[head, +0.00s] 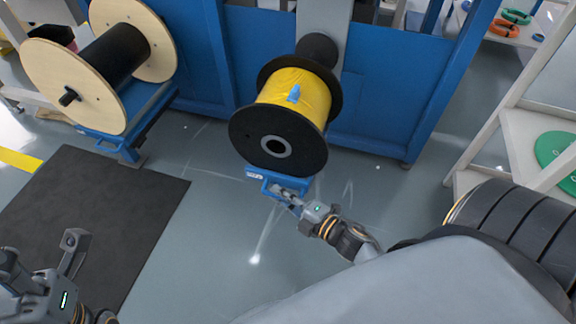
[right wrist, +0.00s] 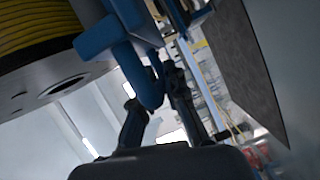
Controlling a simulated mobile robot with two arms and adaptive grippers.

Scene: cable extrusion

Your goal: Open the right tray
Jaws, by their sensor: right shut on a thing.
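The right tray (head: 300,181) is blue and sits low under a black-flanged spool of yellow cable (head: 300,92) in the head view. A small pale label is on its front. My right gripper (head: 284,194) is at the tray's front, shut on its blue handle. In the right wrist view the handle (right wrist: 138,72) comes down between the two dark fingers (right wrist: 152,95). Most of the tray is hidden under the spool. My left gripper (head: 42,262) is at the lower left of the head view, over the dark mat, with its fingers apart and empty.
A wooden spool (head: 60,85) with black cable stands on another blue tray (head: 135,118) at the left. A blue frame (head: 385,110) runs behind. A white shelf (head: 528,135) with a green reel stands at the right. The grey floor before the right tray is clear.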

